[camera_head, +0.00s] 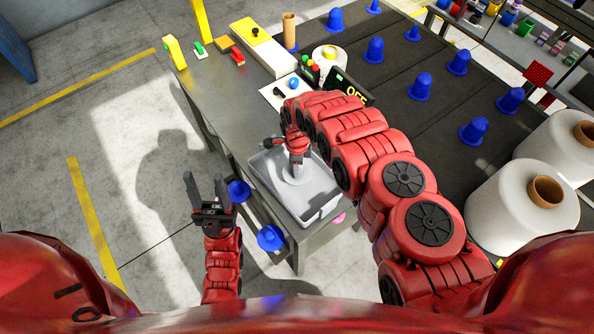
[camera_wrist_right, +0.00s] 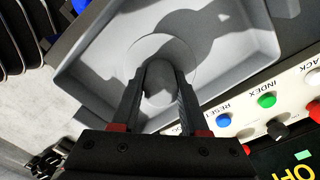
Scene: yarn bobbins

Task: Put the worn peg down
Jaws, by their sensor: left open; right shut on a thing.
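The worn peg (camera_wrist_right: 160,88) is grey with a rounded top and a wide round flange, and it is between the fingers of my right gripper (camera_wrist_right: 160,82) in the right wrist view. My right gripper (camera_head: 297,164) reaches down into a grey bin (camera_head: 328,206) in the head view, shut on the peg. The peg's flange (camera_head: 297,190) shows inside the bin, at or close above its floor; I cannot tell if it touches. The bin also shows in the wrist view (camera_wrist_right: 245,75). My left gripper (camera_head: 205,182) is open and empty, left of the bin above the floor.
Blue pegs stand on the dark table (camera_head: 400,105) at the right. Two blue pegs (camera_head: 270,238) stick out beside the bin. A control panel with buttons (camera_head: 292,88) lies behind the bin. Large white yarn bobbins (camera_head: 508,207) stand at the right. The left floor is clear.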

